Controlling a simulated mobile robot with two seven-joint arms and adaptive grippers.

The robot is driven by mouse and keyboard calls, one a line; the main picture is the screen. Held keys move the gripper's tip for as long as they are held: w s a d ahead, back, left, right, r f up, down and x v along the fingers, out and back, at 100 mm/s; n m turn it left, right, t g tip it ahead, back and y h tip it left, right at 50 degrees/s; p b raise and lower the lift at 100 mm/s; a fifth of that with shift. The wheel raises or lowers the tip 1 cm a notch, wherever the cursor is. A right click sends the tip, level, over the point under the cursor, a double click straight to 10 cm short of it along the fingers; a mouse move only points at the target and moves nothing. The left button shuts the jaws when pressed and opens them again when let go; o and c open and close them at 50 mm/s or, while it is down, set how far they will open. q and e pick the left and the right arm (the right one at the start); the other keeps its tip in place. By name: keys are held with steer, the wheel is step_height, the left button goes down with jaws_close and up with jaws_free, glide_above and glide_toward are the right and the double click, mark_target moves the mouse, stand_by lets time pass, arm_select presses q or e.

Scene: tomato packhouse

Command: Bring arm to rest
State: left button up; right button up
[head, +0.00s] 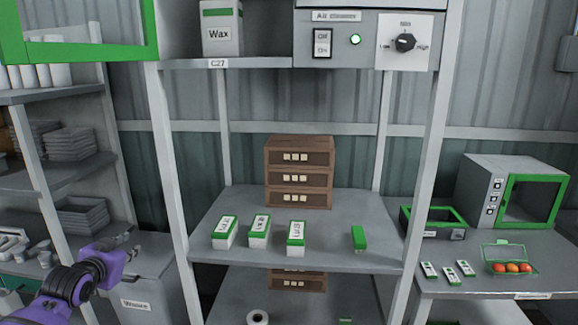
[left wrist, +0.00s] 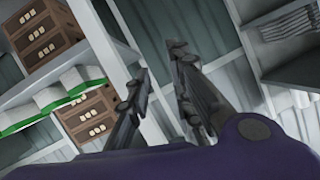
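My right arm and gripper are not in view.
The middle rack shelf (head: 315,254) holds several white-and-green boxes and brown stacked drawers (head: 298,174). Grey rack posts (head: 172,165) stand close to the left gripper. Left shelves hold grey trays (head: 82,214). A right-hand table (head: 478,284) holds a green punnet with tomatoes (head: 511,268).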

arm_select(q)
steer(key=s+d+f+m+g+h, duration=0.1)
steer(key=s+d+f, duration=0.75)
steer(key=f, duration=0.25)
steer(key=s+d+f+h, duration=0.1)
steer(key=s+d+f, duration=0.7)
steer(key=d+f, duration=0.25)
steer(key=s+d+f+g, duration=0.1)
steer(key=s+d+f, duration=0.3)
steer(key=s, duration=0.4)
steer(key=s+d+f+n+g, duration=0.1)
steer(key=s+d+f, duration=0.3)
steer(key=s, duration=0.4)
steer(key=s+d+f+n+g, duration=0.1)
steer(key=s+d+f, duration=0.3)
steer(key=s, duration=0.4)
steer(key=shift+g+h, duration=0.4)
steer(key=shift+w+a, duration=0.1)
